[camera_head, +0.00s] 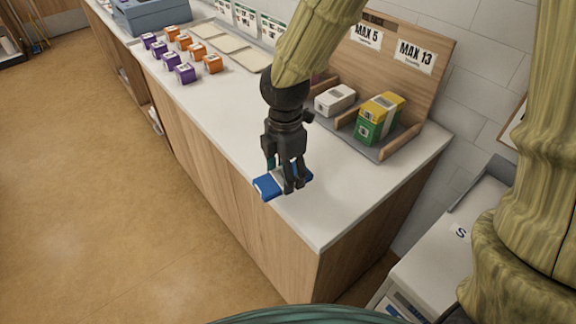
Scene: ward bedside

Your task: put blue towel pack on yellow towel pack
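The blue towel pack (267,187) is a flat blue block with a pale area on top, at the front edge of the white counter. My gripper (284,184) points down right at it, with its dark fingers in front of and beside the pack and hiding its middle. I cannot tell whether the fingers grip the pack or only stand around it, or whether it touches the counter. The yellow towel pack (385,103) sits on top of a green pack (370,130) in the grey tray at the right, under the "MAX 13" sign.
A white pack (335,99) lies in the tray's left bay, under the "MAX 5" sign (367,36). Low wooden rails flank the bays, with a wooden backboard behind. Several purple and orange boxes (185,73) stand at the far left. The counter (345,205) is clear right of my gripper.

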